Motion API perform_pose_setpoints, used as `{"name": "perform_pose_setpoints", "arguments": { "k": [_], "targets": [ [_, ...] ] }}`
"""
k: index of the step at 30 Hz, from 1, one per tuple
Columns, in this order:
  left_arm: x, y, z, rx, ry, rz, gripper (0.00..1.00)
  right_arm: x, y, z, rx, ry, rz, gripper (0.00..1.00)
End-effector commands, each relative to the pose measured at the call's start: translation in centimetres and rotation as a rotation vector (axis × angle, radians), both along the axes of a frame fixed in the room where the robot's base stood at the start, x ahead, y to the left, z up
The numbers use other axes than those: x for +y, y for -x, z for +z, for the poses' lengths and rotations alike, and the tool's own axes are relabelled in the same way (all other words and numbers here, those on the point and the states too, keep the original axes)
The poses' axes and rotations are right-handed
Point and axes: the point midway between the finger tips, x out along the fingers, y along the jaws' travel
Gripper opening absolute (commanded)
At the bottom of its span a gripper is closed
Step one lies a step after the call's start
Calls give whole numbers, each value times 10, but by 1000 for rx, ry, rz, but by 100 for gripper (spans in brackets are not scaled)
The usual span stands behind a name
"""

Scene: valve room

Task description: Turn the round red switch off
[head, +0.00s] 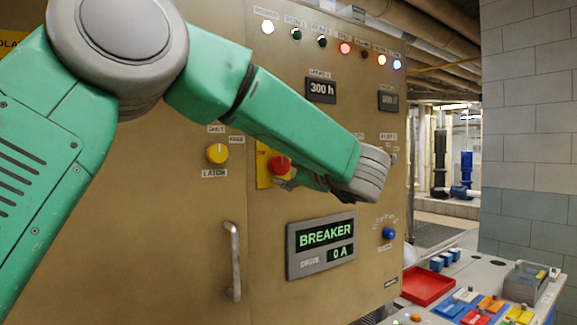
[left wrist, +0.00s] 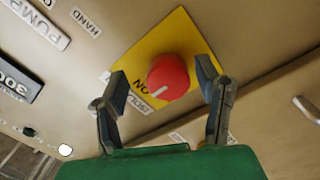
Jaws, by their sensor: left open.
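The round red switch (head: 279,164) sits on a yellow plate (head: 262,165) on the cabinet front, partly hidden by my left arm in the head view. In the left wrist view the red switch (left wrist: 168,76) shows whole, with a white pointer mark towards the "ON" lettering on its yellow plate (left wrist: 182,28). My left gripper (left wrist: 163,82) is open, with one finger on each side of the switch. I see gaps between the fingers and the knob in that view. In the head view the left gripper (head: 287,178) is mostly hidden behind my forearm. My right gripper is not in view.
A "BREAKER 0 A" display (head: 322,245) and a blue knob (head: 389,233) are below. A red tray (head: 428,286) rests on a console at the lower right.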

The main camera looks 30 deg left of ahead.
Motion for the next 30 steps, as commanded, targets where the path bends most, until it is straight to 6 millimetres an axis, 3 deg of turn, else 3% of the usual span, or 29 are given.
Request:
{"name": "perform_pose_setpoints", "arguments": {
  "k": [3, 7, 22, 30],
  "targets": [
    [6, 1, -1, 0, 5, 2, 55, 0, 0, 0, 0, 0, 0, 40],
    [12, 1, -2, -2, 9, 4, 9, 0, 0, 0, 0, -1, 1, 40],
    [17, 2, 2, -16, 9, 11, 9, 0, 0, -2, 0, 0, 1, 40],
    [18, 3, 0, -103, 42, 12, 9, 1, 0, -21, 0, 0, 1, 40]
  ]
}}
